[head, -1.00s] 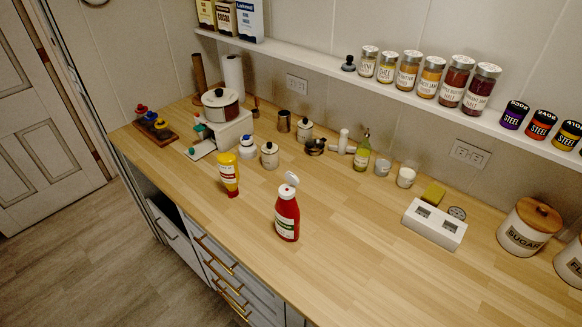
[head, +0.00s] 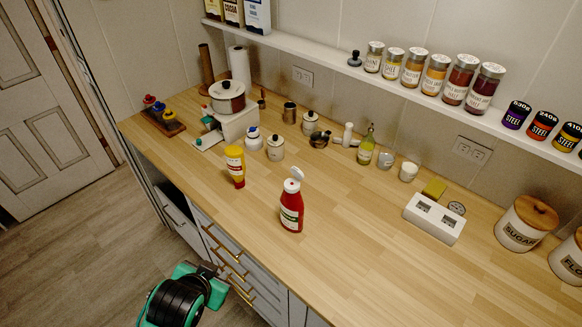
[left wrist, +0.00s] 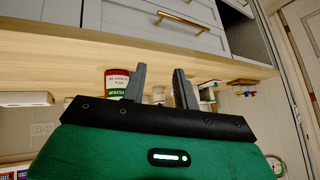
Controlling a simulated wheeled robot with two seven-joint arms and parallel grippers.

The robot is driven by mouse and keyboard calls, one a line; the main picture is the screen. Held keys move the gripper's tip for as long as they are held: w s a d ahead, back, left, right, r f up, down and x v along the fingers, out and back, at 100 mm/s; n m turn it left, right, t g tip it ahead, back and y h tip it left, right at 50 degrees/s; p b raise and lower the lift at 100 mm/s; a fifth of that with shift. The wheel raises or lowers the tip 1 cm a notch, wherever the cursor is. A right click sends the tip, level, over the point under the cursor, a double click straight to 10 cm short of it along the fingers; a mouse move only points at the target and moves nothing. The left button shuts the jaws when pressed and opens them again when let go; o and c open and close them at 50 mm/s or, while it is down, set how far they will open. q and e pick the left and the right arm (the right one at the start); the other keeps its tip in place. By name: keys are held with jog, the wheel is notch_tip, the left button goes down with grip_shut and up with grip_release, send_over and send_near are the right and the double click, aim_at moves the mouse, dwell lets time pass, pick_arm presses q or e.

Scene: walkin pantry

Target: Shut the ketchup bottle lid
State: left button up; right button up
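The red ketchup bottle (head: 291,212) stands upright on the wooden counter near its front edge. Its white lid (head: 296,175) is flipped up, tilted open above the cap. My left gripper (head: 221,268) is low in front of the drawers, left of the bottle and apart from it. In the left wrist view its two grey fingers (left wrist: 161,88) are spread with nothing gripped between them. The ketchup bottle (left wrist: 116,82) shows upside down beyond the fingers, its label partly visible and the rest hidden by my gripper. My right gripper is in neither view.
A yellow mustard bottle (head: 235,166) stands left of the ketchup. Jars, a green bottle (head: 365,150) and a white block with two wells (head: 434,218) stand behind and right. Drawer handles (head: 236,267) jut from the cabinet front.

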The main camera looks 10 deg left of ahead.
pick_arm(q)
jog(key=w+d+r+m+t+h, duration=0.2)
jog(key=w+d+r+m+t, duration=0.35)
jog(key=w+r, duration=0.4)
jog(key=w+d+r+m+t+h, duration=0.3)
jog(key=w+d+r+m+t, duration=0.3)
jog(key=r, duration=0.7)
jog(key=d+r+m+h, duration=0.9)
jog(key=r+m+h, duration=0.1)
jog(key=m+h, duration=0.1)
jog(key=s+d+r+m+g+h, duration=0.1)
jog(key=s+d+m+g+h, duration=0.3)
jog(key=m+g, duration=0.6)
jog(key=s+d+r+m+g+h, duration=0.1)
jog(key=s+d+m+g+h, duration=0.2)
jog(key=d+m+g, duration=0.65)
jog(key=m+t+y, duration=0.2)
jog(key=m+y, duration=1.3)
jog(key=y, duration=0.6)
send_near(296, 168)
jog(key=p+x, duration=0.6)
jog(key=x, duration=0.3)
jog(key=shift+w+f, duration=0.1)
jog(key=shift+w, duration=0.05)
jog(key=shift+f+p, duration=0.35)
jog(key=shift+f, duration=0.2)
